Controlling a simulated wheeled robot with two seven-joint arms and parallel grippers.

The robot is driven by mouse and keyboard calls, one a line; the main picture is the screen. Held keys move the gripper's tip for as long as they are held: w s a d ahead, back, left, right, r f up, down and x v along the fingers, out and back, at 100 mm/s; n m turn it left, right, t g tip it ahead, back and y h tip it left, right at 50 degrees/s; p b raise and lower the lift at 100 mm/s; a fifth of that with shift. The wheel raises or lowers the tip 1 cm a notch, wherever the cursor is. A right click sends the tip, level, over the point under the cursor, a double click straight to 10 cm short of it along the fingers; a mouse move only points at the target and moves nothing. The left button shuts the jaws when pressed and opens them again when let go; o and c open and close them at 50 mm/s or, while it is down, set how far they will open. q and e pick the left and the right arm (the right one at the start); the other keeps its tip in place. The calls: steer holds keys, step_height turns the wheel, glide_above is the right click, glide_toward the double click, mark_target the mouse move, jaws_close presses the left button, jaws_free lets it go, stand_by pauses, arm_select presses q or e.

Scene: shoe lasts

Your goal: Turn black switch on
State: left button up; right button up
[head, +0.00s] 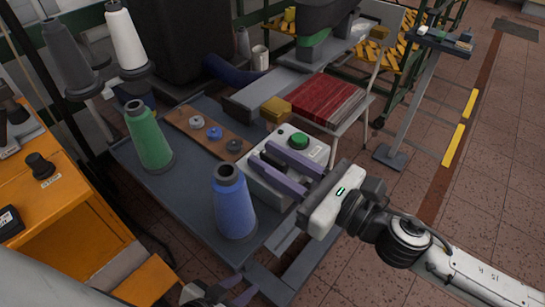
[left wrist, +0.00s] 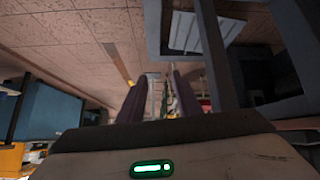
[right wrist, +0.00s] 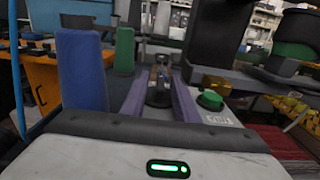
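A pale control box (head: 262,178) stands on the grey table, with a green button (head: 299,140) on top; the button also shows in the right wrist view (right wrist: 210,99). The black switch (head: 273,160) is on the same box, left of the button. My right gripper (head: 274,163) is over the box with its purple fingers apart, one on each side of the switch. The right wrist view shows the switch (right wrist: 158,90) between the fingers; I cannot tell if they touch it. My left gripper (left wrist: 155,95) is open and empty, low beside the table, partly cut off in the head view.
A blue cone (head: 234,203) stands close left of the box, and a green cone (head: 149,137) is farther left. A brown board (head: 208,129) with small round pieces lies behind. A yellow block (head: 275,108) and red stack (head: 327,100) are beyond the box. Floor at right is open.

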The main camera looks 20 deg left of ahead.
jaws_close()
arm_select(q)
steer(key=shift+r, duration=0.1)
arm_select(e)
steer(key=shift+s+r+m+t+h+p, duration=0.15)
steer(key=shift+m+t+h+p, duration=0.15)
steer(key=shift+m+t+p, duration=0.35)
steer(key=shift+m+t+h+p, duration=0.55)
steer(key=shift+t+h+p, duration=0.1)
steer(key=shift+t, duration=0.4)
steer(key=shift+m+t+h+p, duration=0.75)
steer(key=shift+m+t, duration=0.25)
steer(key=shift+t, duration=0.1)
arm_select(q)
steer(key=shift+s+a+r+p, duration=0.1)
steer(key=shift+a+r+p, duration=0.15)
steer(key=shift+r, duration=0.55)
steer(key=shift+s+a+r+p, duration=0.1)
steer(key=shift+a+r, duration=0.25)
steer(key=shift+r, duration=0.45)
arm_select(e)
steer(key=shift+m+t+h, duration=0.7)
steer(key=shift+t+h, duration=0.2)
arm_select(q)
steer(key=shift+d+r, duration=0.1)
arm_select(e)
steer(key=shift+f, duration=0.2)
